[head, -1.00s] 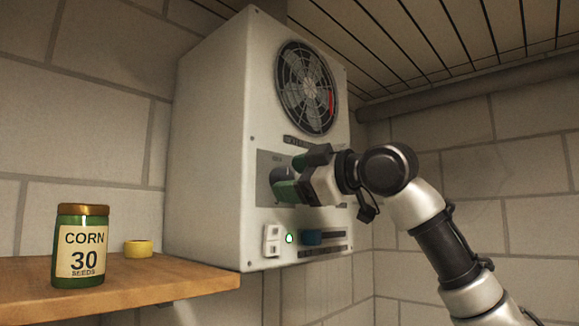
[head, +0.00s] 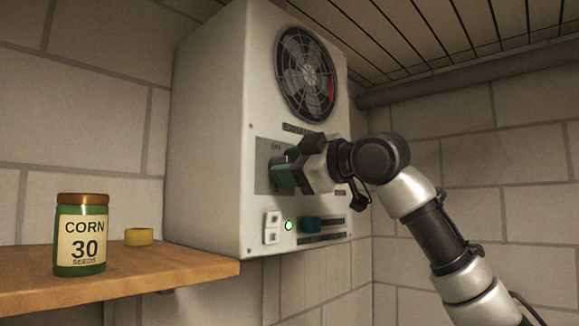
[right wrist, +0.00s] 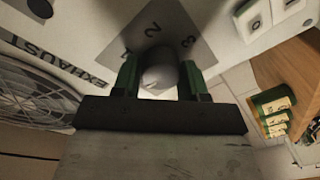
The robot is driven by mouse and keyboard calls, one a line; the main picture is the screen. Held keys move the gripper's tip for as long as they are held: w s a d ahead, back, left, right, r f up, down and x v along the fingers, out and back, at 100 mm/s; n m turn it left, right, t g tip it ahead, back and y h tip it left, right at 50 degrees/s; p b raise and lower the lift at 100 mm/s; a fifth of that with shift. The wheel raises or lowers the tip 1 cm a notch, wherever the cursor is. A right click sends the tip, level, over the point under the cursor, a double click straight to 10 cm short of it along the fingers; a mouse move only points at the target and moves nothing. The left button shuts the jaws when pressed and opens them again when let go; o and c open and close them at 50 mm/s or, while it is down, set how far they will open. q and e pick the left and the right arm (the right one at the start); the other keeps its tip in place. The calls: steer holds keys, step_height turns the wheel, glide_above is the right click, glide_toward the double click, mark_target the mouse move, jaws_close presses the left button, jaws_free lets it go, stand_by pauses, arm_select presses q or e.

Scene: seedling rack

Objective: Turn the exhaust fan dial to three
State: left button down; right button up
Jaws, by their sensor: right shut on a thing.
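The exhaust fan unit (head: 208,140) is a pale box on the wall with a round fan grille (head: 306,75) and a grey dial plate (head: 263,182) marked OFF. My right gripper (head: 280,172) is at the plate and mostly hides the dial in the head view. In the right wrist view the grey round dial (right wrist: 158,72) sits between the green fingers of my right gripper (right wrist: 158,82), which is shut on it. The numerals 2 and 3 show on the plate beyond it. The dial's pointer is not clear. My left gripper is out of view.

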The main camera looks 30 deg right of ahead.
steer(key=shift+a+n+t+h+b, duration=0.15)
steer(key=shift+n+h+b, duration=0.95)
steer(key=shift+n, duration=4.55)
steer(key=shift+d+n+t+h+b, duration=0.2)
steer(key=shift+n+b, duration=1.85)
steer(key=shift+n, duration=3.65)
steer(key=shift+a+n+t+h+b, duration=0.4)
steer(key=shift+n+b, duration=1.2)
steer(key=shift+n, duration=4.05)
steer(key=shift+d+f+g, duration=0.1)
steer(key=shift+d+g, duration=0.1)
steer(key=shift+g, duration=0.05)
steer(key=o, duration=0.9)
steer(key=shift+o, duration=0.2)
steer(key=shift+d, duration=0.1)
